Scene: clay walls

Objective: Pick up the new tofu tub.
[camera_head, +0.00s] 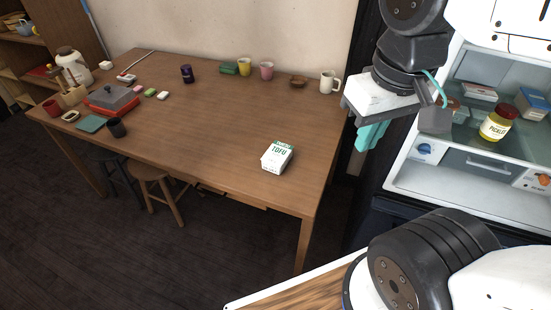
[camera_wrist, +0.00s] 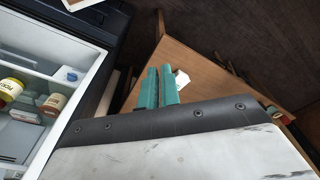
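The tofu tub (camera_head: 277,158) is a small white box with green lettering reading TOFU. It stands on the brown wooden table (camera_head: 225,125), near the front right corner. My gripper (camera_head: 369,136) has teal fingers and hangs to the right of the table, apart from the tub. In the wrist view the fingers (camera_wrist: 159,88) lie side by side with hardly any gap and nothing seen between them. A white shape just right of the fingers, probably the tofu tub (camera_wrist: 182,79), shows partly hidden behind them.
An open fridge at right holds a pickles jar (camera_head: 497,122), a blue-and-white box (camera_head: 533,103) and other items. The tabletop around the tub is clear.

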